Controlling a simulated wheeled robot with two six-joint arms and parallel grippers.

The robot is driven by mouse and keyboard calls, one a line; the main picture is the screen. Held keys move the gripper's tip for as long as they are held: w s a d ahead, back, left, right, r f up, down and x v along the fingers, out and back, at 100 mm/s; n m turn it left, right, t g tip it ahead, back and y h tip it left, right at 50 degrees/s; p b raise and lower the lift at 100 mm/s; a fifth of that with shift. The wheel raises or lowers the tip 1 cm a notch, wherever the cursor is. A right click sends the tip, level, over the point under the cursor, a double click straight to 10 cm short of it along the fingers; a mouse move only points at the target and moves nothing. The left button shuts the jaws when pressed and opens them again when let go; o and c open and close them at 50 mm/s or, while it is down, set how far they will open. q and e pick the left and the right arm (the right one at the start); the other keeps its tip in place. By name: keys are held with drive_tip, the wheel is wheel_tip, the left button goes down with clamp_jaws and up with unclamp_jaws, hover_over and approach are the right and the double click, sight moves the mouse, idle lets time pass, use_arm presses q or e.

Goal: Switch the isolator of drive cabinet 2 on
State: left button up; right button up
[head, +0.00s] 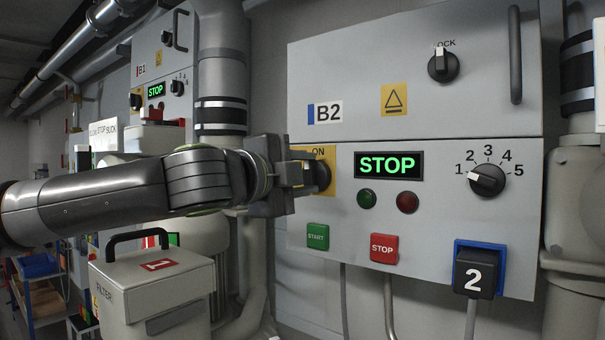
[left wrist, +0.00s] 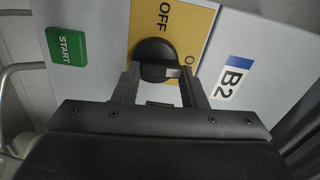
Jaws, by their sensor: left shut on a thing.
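Drive cabinet 2 (head: 345,220) is grey and carries a B2 label (head: 325,111). Its isolator (head: 322,177) is a black rotary knob on a yellow plate with the word ON at the top in the head view. The plate (left wrist: 172,18) also shows OFF in the left wrist view. My left gripper (head: 300,174) comes from the left and is shut on the isolator knob (left wrist: 154,52), with one finger on each side of it. My right gripper is not in view.
The cabinet display (head: 388,165) reads STOP in green. Green START (head: 318,236) and red STOP (head: 384,248) buttons sit below. A selector (head: 487,179), a LOCK knob (head: 443,64) and a plug marked 2 (head: 474,274) are rightward. A filter box (head: 155,285) stands below my arm.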

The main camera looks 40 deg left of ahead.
use_arm(q)
drive_tip(key=shift+m, duration=0.7)
drive_tip(key=o, duration=1)
drive_tip(key=shift+s, duration=0.1)
drive_tip(key=shift+s+d+f+b, duration=0.1)
drive_tip(key=shift+s+d+b, duration=0.05)
drive_tip(key=shift+s+b, duration=0.55)
drive_tip(key=s+d+b, duration=0.1)
drive_tip(key=s+b, duration=0.6)
drive_tip(key=s, duration=0.8)
drive_tip(key=shift+s+d+b, duration=0.3)
drive_tip(key=shift+s+d, duration=0.1)
drive_tip(key=shift+w, duration=0.1)
